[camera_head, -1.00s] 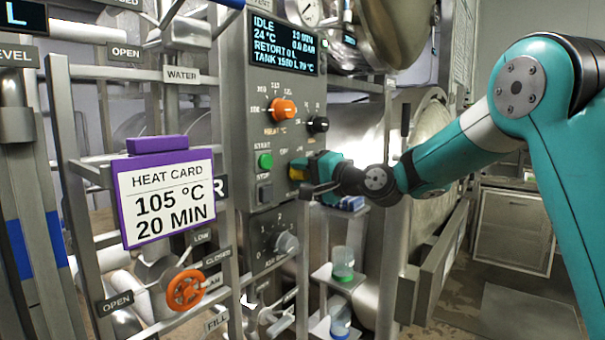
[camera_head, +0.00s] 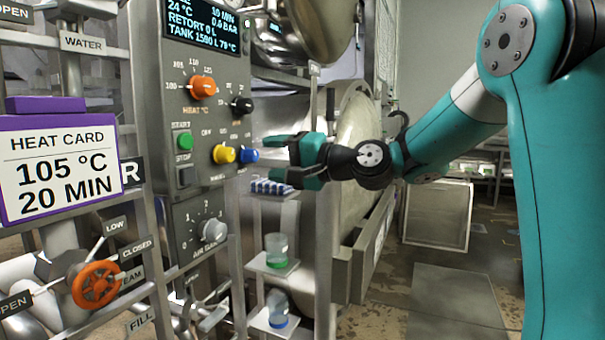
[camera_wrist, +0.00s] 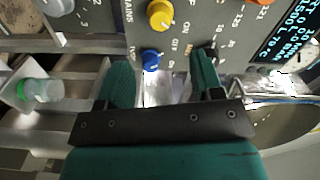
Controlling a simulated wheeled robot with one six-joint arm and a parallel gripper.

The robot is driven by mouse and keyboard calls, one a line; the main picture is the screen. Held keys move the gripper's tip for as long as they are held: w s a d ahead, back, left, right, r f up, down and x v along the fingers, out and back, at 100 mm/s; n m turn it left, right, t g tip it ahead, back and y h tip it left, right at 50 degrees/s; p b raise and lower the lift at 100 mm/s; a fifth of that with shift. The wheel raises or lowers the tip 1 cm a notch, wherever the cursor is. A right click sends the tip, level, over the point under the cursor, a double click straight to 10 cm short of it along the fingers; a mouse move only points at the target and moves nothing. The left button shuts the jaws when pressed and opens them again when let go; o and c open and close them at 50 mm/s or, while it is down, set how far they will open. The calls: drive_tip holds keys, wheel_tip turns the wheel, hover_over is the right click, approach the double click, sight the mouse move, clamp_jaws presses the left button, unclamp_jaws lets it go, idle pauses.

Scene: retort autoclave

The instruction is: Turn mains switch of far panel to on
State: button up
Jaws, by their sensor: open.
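The grey control panel (camera_head: 204,105) carries a yellow knob (camera_head: 224,153) and, right of it, a blue knob (camera_head: 247,155). The yellow knob, also in the wrist view (camera_wrist: 160,15), has OFF and ON marks and lettering that seems to read MAINS beside it. The blue knob (camera_wrist: 151,60) lies between my finger lines in the wrist view. I cannot tell which mark the yellow knob points to. My gripper (camera_head: 274,158) is open and empty, just right of the blue knob, apart from the yellow one. It also shows in the wrist view (camera_wrist: 162,60).
The panel also has an orange dial (camera_head: 203,87), a black knob (camera_head: 242,105), a green button (camera_head: 184,141) and a grey dial (camera_head: 213,230). A heat card (camera_head: 62,165) and orange valve wheel (camera_head: 97,285) stand left. Cups (camera_head: 277,250) sit on shelves below my gripper.

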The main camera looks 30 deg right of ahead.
drive_tip(key=b+v, duration=0.1)
drive_tip(key=v, duration=0.4)
drive_tip(key=shift+s+d, duration=0.2)
drive_tip(key=shift+s, duration=0.1)
idle(3.5)
